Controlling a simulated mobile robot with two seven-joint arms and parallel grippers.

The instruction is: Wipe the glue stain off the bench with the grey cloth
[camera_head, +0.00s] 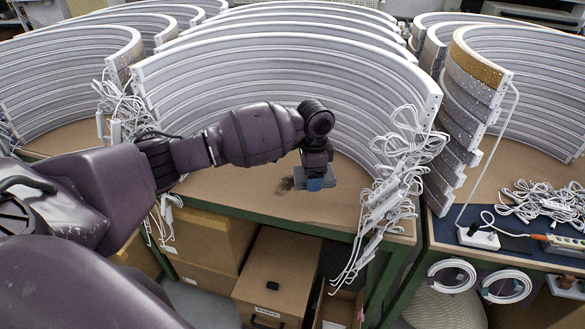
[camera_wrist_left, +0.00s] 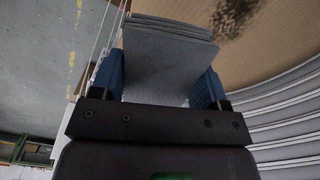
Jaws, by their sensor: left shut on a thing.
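My left gripper (camera_head: 316,184) is over the brown bench top (camera_head: 240,200), near its front edge. It is shut on the folded grey cloth (camera_head: 300,178), which is at bench level; I cannot tell whether it presses on the surface. In the left wrist view the cloth (camera_wrist_left: 168,55) sits between the blue fingertips of the gripper (camera_wrist_left: 160,85). The dark, speckled glue stain (camera_head: 285,185) lies on the bench just left of the cloth. It also shows in the left wrist view (camera_wrist_left: 235,14), apart from the cloth. My right gripper is not in view.
Large white curved arcs (camera_head: 280,75) stand on the bench behind the gripper. Bundles of white cables (camera_head: 395,185) hang over the front edge to the right. A second bench at the right holds a power strip (camera_head: 565,243) and more cables. Cardboard boxes (camera_head: 275,280) sit below.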

